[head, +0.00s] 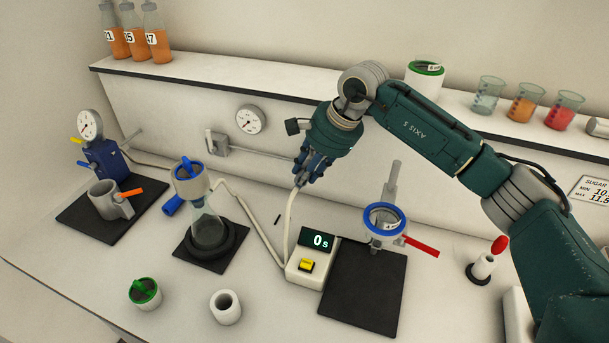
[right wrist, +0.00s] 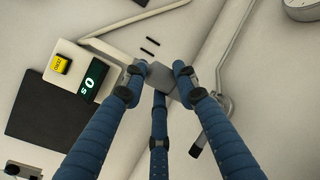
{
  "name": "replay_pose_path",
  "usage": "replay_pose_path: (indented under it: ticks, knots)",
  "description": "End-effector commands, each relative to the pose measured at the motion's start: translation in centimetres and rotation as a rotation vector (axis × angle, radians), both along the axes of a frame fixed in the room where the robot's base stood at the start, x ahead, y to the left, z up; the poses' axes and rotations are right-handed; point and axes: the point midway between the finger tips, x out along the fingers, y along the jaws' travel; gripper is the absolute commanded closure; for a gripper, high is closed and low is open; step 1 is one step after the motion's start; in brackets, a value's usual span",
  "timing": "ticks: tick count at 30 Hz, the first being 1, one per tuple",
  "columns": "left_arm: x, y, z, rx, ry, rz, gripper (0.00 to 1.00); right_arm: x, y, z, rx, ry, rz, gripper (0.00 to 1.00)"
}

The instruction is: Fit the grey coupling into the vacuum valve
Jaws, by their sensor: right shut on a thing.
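My right gripper (head: 305,182) points down over the bench, between the wall pipe and the timer box. In the right wrist view its blue fingers (right wrist: 160,85) are shut on a small grey block, the grey coupling (right wrist: 166,82). A pale hose (head: 290,215) runs from the bench up to the held coupling. The vacuum valve (head: 217,143) appears to be the grey fitting with a handle on the back wall, left of the gripper and apart from it. In the head view the coupling is mostly hidden by the fingers. My left gripper is out of view.
A timer box (head: 305,268) reads 0 s, beside a black mat (head: 360,300). A flask with a filter funnel (head: 208,222) stands left of the hose. A round gauge (head: 251,119) is on the wall. Small black pieces (right wrist: 150,46) lie on the bench near the hose.

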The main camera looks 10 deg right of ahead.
Motion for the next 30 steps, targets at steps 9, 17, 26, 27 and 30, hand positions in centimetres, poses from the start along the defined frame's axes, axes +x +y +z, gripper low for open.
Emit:
replay_pose_path:
  ticks: [9, 17, 26, 27, 30]
  knots:
    - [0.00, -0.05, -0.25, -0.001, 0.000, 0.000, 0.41, 0.61, -0.39, 0.03, 0.000, -0.001, 0.000, 1.00]
    - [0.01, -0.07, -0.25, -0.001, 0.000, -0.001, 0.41, 0.82, -0.55, 0.13, 0.000, -0.004, -0.002, 1.00]
    - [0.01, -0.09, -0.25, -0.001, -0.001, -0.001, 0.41, 0.93, -0.64, 0.22, 0.000, -0.007, -0.004, 0.55]
    - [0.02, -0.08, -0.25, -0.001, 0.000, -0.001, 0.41, 0.93, -0.63, 0.21, 0.000, -0.007, -0.004, 0.49]
    - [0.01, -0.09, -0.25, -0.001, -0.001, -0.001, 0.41, 0.86, -0.59, 0.14, 0.000, -0.005, -0.003, 0.49]
